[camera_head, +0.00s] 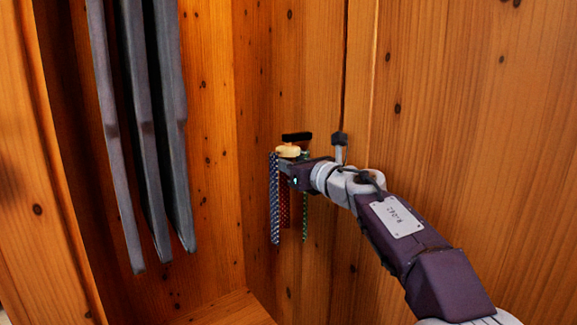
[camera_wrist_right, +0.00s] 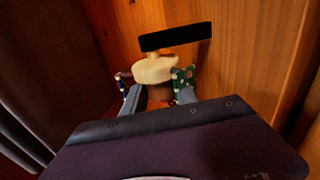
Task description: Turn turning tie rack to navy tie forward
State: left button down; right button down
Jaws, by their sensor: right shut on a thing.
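The turning tie rack has a round pale wooden top (camera_head: 288,151) below a black bracket (camera_head: 297,136) on the wardrobe wall. A navy dotted tie (camera_head: 274,200) hangs at its left, a dark red tie (camera_head: 284,212) in the middle and a green tie (camera_head: 305,222) at the right. My right gripper (camera_head: 290,165) is at the rack, just under the top. In the right wrist view, its fingers (camera_wrist_right: 158,98) stand on either side of the rack, shut on it, below the wooden top (camera_wrist_right: 154,70). The green tie (camera_wrist_right: 184,82) shows by the right finger. My left gripper is out of view.
Several long grey garments (camera_head: 145,130) hang at the left inside the wooden wardrobe. A wooden wall panel (camera_head: 470,110) stands close on the right, behind my right arm. The space between the garments and the rack is clear.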

dwell(0.4)
jog(key=c, duration=1)
grip_release()
jog(key=shift+o, duration=0.2)
jog(key=shift+s+d, duration=0.1)
jog(key=v, duration=0.9)
jog(key=shift+b, duration=0.4)
